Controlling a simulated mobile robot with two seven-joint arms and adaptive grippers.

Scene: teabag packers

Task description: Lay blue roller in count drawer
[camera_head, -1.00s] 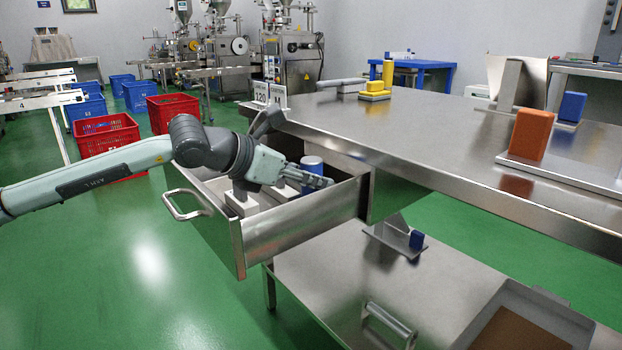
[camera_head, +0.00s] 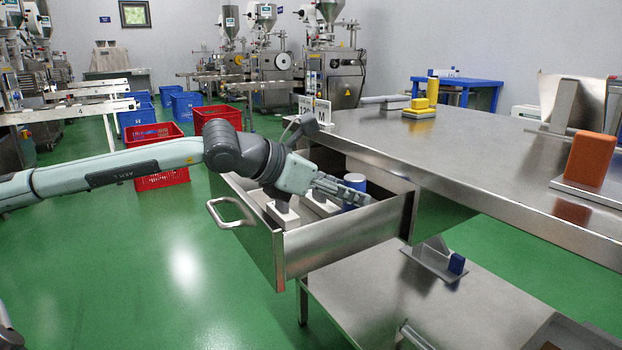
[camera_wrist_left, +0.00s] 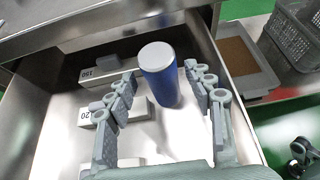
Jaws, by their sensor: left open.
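The blue roller (camera_head: 354,187) is a blue cylinder with a pale grey top. It stands upright inside the open count drawer (camera_head: 337,240), near the drawer's right end. My left gripper (camera_head: 345,194) reaches over the drawer wall, open, with its fingertips beside the roller. In the left wrist view the blue roller (camera_wrist_left: 160,75) stands between and just beyond the fingers of the left gripper (camera_wrist_left: 165,85), with gaps showing on both sides. The fingers do not hold it.
Pale blocks marked 150 (camera_wrist_left: 105,72) and 120 (camera_wrist_left: 130,112) lie in the drawer (camera_wrist_left: 200,150) beside the roller. The steel table (camera_head: 450,150) stands above and right of the drawer.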

